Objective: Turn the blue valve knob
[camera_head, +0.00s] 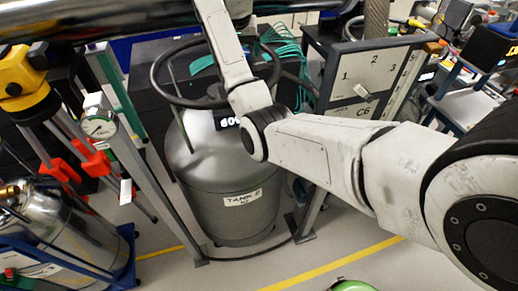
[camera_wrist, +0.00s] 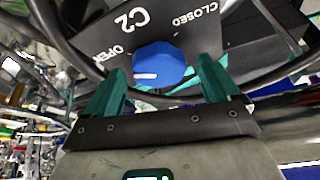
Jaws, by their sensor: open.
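The blue valve knob (camera_wrist: 158,65) shows in the wrist view, mounted on a dark panel (camera_wrist: 185,22) lettered "C2", "OPEN" and "CLOSED". A white mark on the knob lies at its lower left, on the side of the "OPEN" lettering. My gripper (camera_wrist: 162,68) is open, with one teal finger on each side of the knob in the picture. I cannot tell whether the fingers reach around the knob or touch it. In the head view, my arm runs up to the top edge, and neither the gripper nor the blue knob can be made out.
A silver tank (camera_head: 228,185) labelled "TANK" stands below my arm, with a dark ring (camera_head: 172,92) above it. A grey panel (camera_head: 345,92) marked "1 2 3" and "C6" is to the right. A yellow device (camera_head: 24,82) and a gauge (camera_head: 99,124) stand left. A metal pipe (camera_head: 110,14) crosses the top.

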